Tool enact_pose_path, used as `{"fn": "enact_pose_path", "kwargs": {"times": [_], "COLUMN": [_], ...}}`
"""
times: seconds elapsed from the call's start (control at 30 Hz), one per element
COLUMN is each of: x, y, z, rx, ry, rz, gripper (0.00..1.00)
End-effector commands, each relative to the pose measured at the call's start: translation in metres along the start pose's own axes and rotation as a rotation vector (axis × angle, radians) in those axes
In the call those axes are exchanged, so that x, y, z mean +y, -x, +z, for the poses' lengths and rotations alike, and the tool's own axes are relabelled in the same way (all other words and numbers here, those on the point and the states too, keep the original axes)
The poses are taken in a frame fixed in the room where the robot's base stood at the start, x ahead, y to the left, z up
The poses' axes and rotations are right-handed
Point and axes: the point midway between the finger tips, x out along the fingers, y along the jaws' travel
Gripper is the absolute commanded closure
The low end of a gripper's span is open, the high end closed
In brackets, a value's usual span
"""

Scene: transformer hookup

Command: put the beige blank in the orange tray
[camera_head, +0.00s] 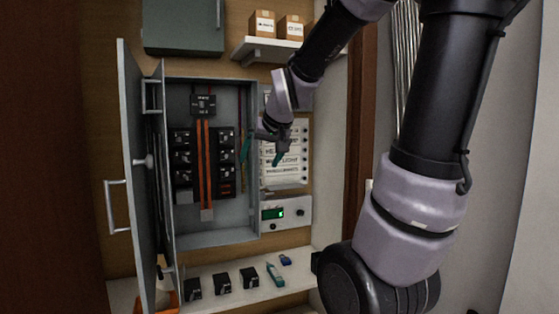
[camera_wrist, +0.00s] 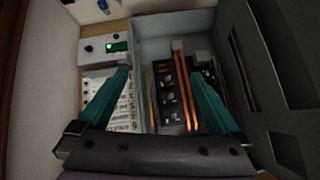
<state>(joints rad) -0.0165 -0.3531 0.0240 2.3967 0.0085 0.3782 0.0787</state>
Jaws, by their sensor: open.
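A pale grey-beige block, which looks like the beige blank (camera_head: 184,197), sits at the bottom of the left breaker column inside the open grey cabinet. It also shows in the wrist view (camera_wrist: 203,56), near the top, beyond the right finger. The orange tray (camera_head: 167,304) is at the bottom left of the head view, mostly hidden behind the cabinet door and cut by the frame edge. My gripper (camera_head: 262,154) is open and empty in front of the cabinet's right edge and the label panel. Its two teal fingers (camera_wrist: 158,76) are spread apart, clear of the blank.
The cabinet door (camera_head: 137,190) stands open on the left. A shelf (camera_head: 238,297) below holds several black breakers (camera_head: 222,283), a teal tool (camera_head: 274,274) and a small blue item (camera_head: 285,259). Cardboard boxes (camera_head: 262,23) stand above.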

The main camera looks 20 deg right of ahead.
Motion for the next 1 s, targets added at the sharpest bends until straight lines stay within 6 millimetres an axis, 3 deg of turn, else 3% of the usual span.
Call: {"fn": "enact_pose_path", "kwargs": {"times": [0.03,0.1,0.2,0.33,0.5,1.0], "x": [0.003,0.005,0.006,0.006,0.005,0.005], "y": [0.027,0.055,0.087,0.111,0.12,0.12], "z": [0.013,0.035,0.065,0.091,0.104,0.103], "rx": [-0.016,-0.057,-0.109,-0.155,-0.181,-0.18], "ry": [-0.034,-0.078,-0.13,-0.173,-0.191,-0.191], "rz": [-0.006,-0.014,-0.031,-0.05,-0.06,-0.06], "gripper": [0.0,0.0,0.0,0.0,0.0,0.0]}}
